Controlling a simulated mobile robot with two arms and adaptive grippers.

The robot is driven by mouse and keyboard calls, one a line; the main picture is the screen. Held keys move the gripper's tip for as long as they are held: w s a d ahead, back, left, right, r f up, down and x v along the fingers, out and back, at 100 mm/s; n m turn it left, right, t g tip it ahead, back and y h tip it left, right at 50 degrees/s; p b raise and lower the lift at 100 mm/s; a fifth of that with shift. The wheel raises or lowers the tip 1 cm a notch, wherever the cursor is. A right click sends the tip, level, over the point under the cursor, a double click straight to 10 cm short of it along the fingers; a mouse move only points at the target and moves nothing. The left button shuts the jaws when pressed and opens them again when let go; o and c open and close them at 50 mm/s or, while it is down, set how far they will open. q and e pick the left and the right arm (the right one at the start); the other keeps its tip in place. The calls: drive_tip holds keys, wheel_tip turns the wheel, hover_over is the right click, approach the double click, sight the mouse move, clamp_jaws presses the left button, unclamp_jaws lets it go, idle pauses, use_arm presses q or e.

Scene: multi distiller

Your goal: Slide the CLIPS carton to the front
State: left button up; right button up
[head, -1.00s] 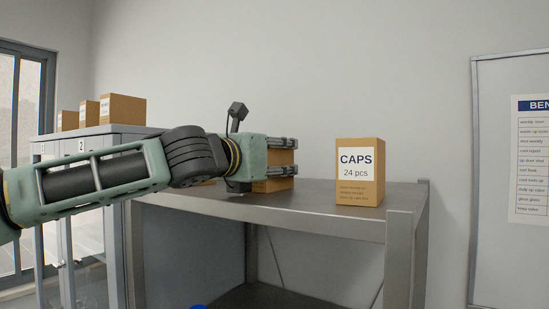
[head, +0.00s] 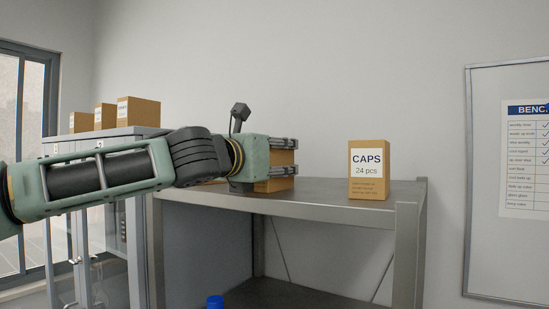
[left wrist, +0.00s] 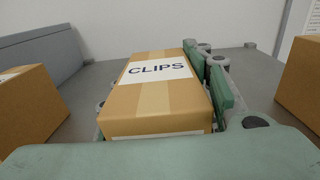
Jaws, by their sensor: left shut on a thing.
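The CLIPS carton (left wrist: 155,108) is a brown box with a white label, lying in the left wrist view with its label up. My left gripper (head: 285,157) is shut on it, with a finger (left wrist: 222,85) along its right side in the left wrist view. In the head view only part of the carton (head: 282,158) shows between and below the fingers, over the grey shelf top; my gripper hides the rest. I cannot tell whether its underside touches the shelf. My right gripper is in neither view.
The CAPS carton (head: 369,172) stands upright on the shelf top (head: 325,194), right of my gripper. Brown cartons flank the held one in the left wrist view, left (left wrist: 30,102) and right (left wrist: 303,78). Several cartons top a grey cabinet (head: 125,134). A blue object (head: 215,301) shows below.

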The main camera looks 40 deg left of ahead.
use_arm(q)
drive_tip(key=o, duration=1.3)
drive_tip(key=shift+s, duration=0.1)
drive_tip(key=s, duration=0.4)
drive_tip(key=s+d, duration=0.1)
drive_tip(key=s, duration=0.3)
drive_tip(key=s+d, duration=0.1)
drive_tip(key=s, duration=0.2)
drive_tip(key=shift+s+d, duration=0.2)
drive_tip(key=shift+s, duration=0.2)
